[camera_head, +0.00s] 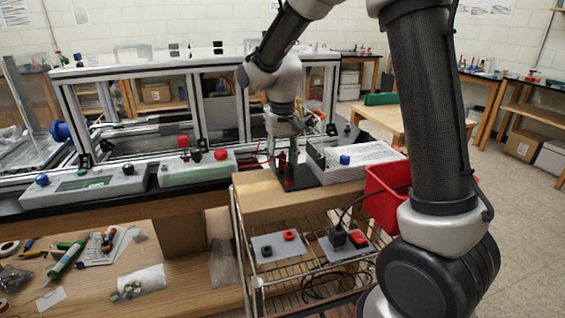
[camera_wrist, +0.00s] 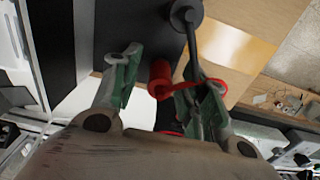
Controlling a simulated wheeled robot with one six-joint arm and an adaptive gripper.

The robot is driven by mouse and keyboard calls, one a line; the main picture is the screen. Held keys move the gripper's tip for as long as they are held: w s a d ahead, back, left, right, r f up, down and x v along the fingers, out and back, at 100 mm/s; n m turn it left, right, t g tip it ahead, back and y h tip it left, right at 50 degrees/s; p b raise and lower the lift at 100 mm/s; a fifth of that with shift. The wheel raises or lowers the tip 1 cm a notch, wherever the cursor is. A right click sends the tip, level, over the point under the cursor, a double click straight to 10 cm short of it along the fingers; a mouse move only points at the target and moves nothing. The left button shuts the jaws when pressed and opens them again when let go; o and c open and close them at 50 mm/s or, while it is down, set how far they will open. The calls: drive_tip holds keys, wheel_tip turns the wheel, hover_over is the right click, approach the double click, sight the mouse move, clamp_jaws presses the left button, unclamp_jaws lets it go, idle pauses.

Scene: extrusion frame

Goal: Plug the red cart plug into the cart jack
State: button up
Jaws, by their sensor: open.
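My gripper (camera_head: 287,152) points down over the black stand on the cart's wooden top. In the wrist view my gripper (camera_wrist: 168,74) has its green-padded fingers apart. A red plug (camera_wrist: 160,78) lies between them, nearer the right finger, with a clear gap at the left finger. Its red cable loops by the right finger. In the head view the red plug (camera_head: 288,184) is small and partly hidden. On the cart's wire shelf, a left grey panel (camera_head: 278,256) bears a black and a red socket-like piece. A right grey panel (camera_head: 347,252) has a black plug with cable and a red piece.
A black post (camera_wrist: 191,35) stands close to the right finger. A white tray with papers (camera_head: 355,157) and a red bin (camera_head: 385,182) are right of the stand. Grey control boxes (camera_head: 197,168) line the bench to the left. The space before the shelf panels looks open.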

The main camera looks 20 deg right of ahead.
sight(282, 155)
idle(0.9)
clamp_jaws()
drive_tip(key=shift+r, duration=2.95)
drive_tip(key=shift+a+r, duration=0.1)
